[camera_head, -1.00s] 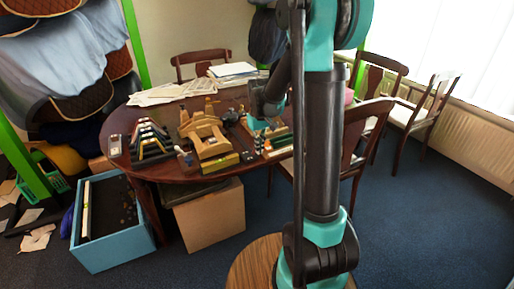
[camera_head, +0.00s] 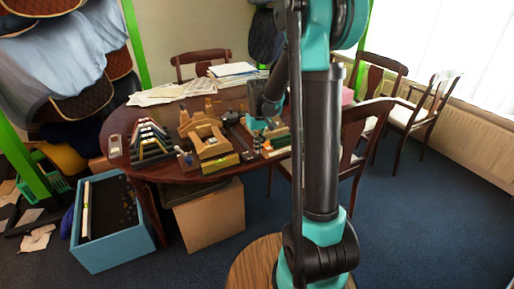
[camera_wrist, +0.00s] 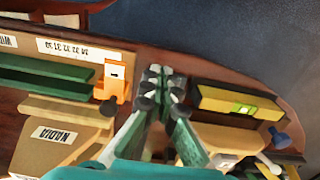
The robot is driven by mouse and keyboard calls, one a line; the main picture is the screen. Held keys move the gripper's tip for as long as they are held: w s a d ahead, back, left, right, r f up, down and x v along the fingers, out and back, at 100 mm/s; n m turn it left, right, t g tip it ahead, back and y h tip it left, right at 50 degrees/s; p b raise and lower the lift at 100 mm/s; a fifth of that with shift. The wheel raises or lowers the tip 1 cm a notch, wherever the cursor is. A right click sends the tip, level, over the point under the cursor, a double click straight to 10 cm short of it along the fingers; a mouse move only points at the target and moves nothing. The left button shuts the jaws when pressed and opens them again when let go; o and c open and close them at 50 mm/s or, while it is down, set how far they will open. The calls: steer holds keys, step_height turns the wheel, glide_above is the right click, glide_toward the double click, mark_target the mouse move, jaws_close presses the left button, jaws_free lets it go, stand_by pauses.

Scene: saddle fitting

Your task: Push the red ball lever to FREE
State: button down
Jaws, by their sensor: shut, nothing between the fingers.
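My gripper (camera_wrist: 160,78) is shut and empty in the wrist view, its fingertips together above the table between a tan block labelled NADIA (camera_wrist: 62,134) and a yellow block with a green window (camera_wrist: 240,106). In the head view my gripper (camera_head: 258,143) hangs over the front part of the table, just right of the wooden fixture (camera_head: 205,135). An orange piece with a white tag (camera_wrist: 114,82) stands left of the fingertips, with a dark round knob (camera_wrist: 108,110) by it. I cannot make out a red ball lever in either current view; the fingers hide part of the fixture.
The dark wooden table (camera_head: 150,172) also bears a stepped rack (camera_head: 150,140) at left and papers (camera_head: 175,92) at the back. A blue knob (camera_wrist: 280,138) is at the right in the wrist view. A blue bin (camera_head: 112,258) and a cardboard box (camera_head: 210,218) stand on the floor.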

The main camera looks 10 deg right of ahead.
steer(key=shift+w+a, duration=0.3)
steer(key=shift+w, duration=0.6)
steer(key=shift+w+a, duration=0.1)
steer(key=shift+w, duration=0.2)
steer(key=shift+w+a, duration=0.15)
steer(key=shift+w, duration=0.25)
steer(key=shift+s, duration=0.15)
steer(key=shift+s+d, duration=0.25)
steer(key=shift+s, duration=0.2)
steer(key=shift+r, duration=3.55)
steer(key=shift+s, duration=0.1)
